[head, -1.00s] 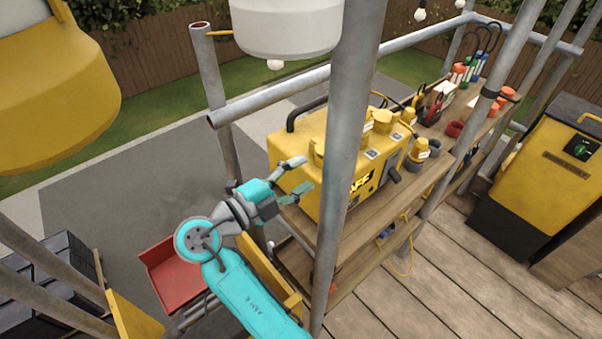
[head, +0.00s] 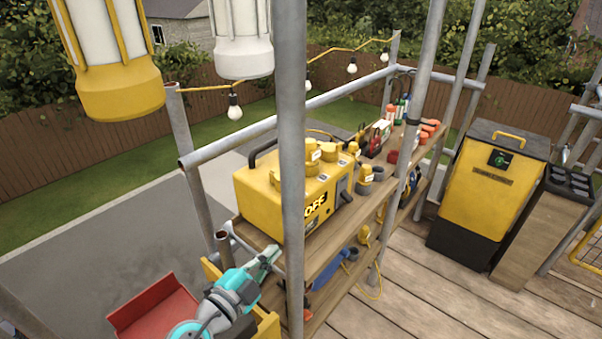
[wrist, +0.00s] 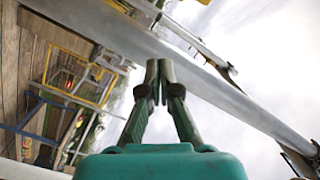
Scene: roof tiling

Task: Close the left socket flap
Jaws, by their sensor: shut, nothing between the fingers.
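The yellow power box (head: 258,196) stands on the top shelf, partly hidden by a scaffold pole. Yellow round socket caps (head: 313,168) show on its top and right side. I cannot tell which one is the left socket flap or whether it is open. My gripper (head: 272,252) is shut and empty, below and in front of the box's left end, near the shelf edge and apart from the caps. In the wrist view my gripper (wrist: 158,70) has its fingertips together, and no flap shows there.
An upright scaffold pole (head: 291,120) stands in front of the box, just right of my gripper. A horizontal rail (head: 280,122) runs behind it. A red tray (head: 155,308) is at lower left. A yellow bin (head: 490,190) stands right, beyond open decking (head: 400,300).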

